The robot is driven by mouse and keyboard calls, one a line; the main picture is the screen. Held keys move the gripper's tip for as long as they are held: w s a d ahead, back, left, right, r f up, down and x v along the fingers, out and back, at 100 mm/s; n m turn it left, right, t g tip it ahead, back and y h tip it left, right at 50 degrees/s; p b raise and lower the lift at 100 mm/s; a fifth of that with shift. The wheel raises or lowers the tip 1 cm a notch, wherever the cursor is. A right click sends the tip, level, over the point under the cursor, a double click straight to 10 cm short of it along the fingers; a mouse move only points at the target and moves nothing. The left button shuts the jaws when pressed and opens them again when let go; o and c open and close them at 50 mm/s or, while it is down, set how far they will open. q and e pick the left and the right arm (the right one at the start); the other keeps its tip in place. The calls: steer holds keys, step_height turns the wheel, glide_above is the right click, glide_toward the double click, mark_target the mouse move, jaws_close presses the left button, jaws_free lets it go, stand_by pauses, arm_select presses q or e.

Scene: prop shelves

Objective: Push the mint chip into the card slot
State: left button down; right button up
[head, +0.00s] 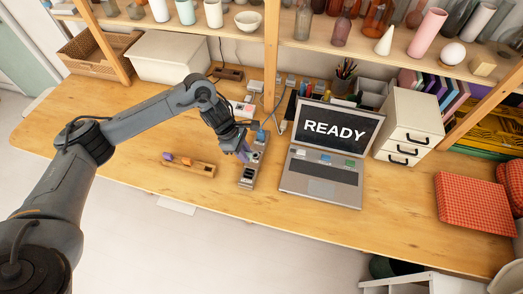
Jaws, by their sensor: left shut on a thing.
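My left gripper (242,151) is over the narrow grey device (247,181) left of the laptop. It is shut on a small lavender-looking piece, mostly hidden by the fingers. The device has several dark recesses along its top; I cannot tell which is the card slot, or whether the held piece touches it. I cannot make out a mint chip for certain. My right gripper is not clearly in view.
An open laptop (321,186) reading READY stands right of the device, with small coloured tiles below its screen. White drawers (409,127) and a red checked box (470,204) are farther right.

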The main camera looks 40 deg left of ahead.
mark_target(246, 165)
arm_select(q)
steer(key=shift+s+f, duration=0.15)
steer(key=shift+f, duration=0.05)
steer(key=shift+d+f, duration=0.25)
steer(key=shift+f, duration=0.05)
steer(key=shift+a+f+b, duration=0.1)
steer(key=shift+f+b, duration=0.4)
steer(key=shift+f, duration=0.15)
steer(key=shift+f+b, duration=0.5)
steer(key=shift+f, duration=0.45)
steer(key=shift+f+b, duration=0.85)
steer(key=shift+f, duration=0.65)
steer(key=shift+r, duration=0.15)
steer(key=shift+f+b, duration=0.2)
steer(key=shift+b, duration=0.1)
